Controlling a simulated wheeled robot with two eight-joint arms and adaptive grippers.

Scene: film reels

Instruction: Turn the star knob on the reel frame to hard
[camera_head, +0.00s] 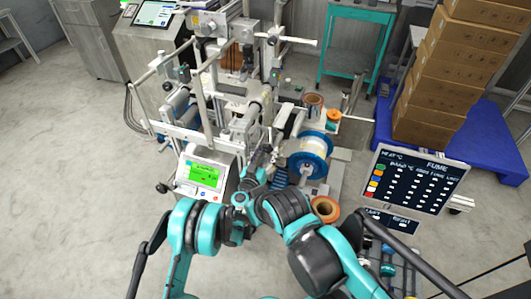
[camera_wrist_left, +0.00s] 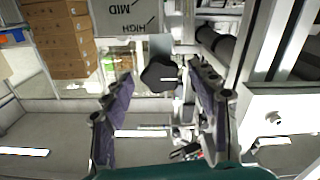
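In the left wrist view, a dark lobed knob (camera_wrist_left: 158,74), which looks like the star knob, sits beyond my fingertips with a short pale line at its right side. A grey plate (camera_wrist_left: 128,14) above it bears the words MID and HIGH; no word for hard can be read. My left gripper (camera_wrist_left: 162,76) is open, its two dark fingers on either side of the knob, the right one nearer. I cannot tell whether either finger touches it. In the head view my left gripper (camera_head: 262,160) is at the reel frame (camera_head: 203,105), where the knob cannot be made out. My right gripper is not visible.
A green-screened panel (camera_head: 203,174) stands left of my gripper. A blue-flanged reel (camera_head: 308,156) and a copper-coloured roll (camera_head: 325,208) are close on the right. A dark display (camera_head: 417,178) and stacked cartons (camera_head: 446,85) are farther right. Open floor lies to the left.

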